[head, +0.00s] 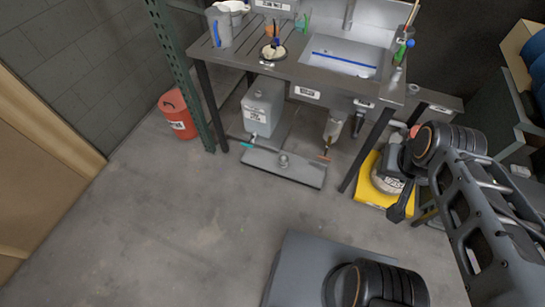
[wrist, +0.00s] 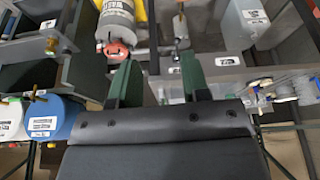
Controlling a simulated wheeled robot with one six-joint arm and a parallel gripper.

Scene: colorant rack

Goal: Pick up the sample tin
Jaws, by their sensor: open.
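I cannot make out for certain which thing is the sample tin. A small grey metal piece (head: 283,160) on the low shelf (head: 300,172) under the sink bench is too small to identify. In the wrist view my gripper (wrist: 157,78) has its two green fingers apart with nothing held between them. A grey container with a red cap (wrist: 117,48) shows beyond the left finger, apart from the gap. My arm is at the right of the head view, by the right end of the bench.
The steel sink bench (head: 300,70) carries cups and tools. A grey canister (head: 262,108) stands below it, an orange bucket (head: 177,115) to its left. A waste container (head: 388,175) sits on a yellow tray (head: 372,192). The floor at left front is clear.

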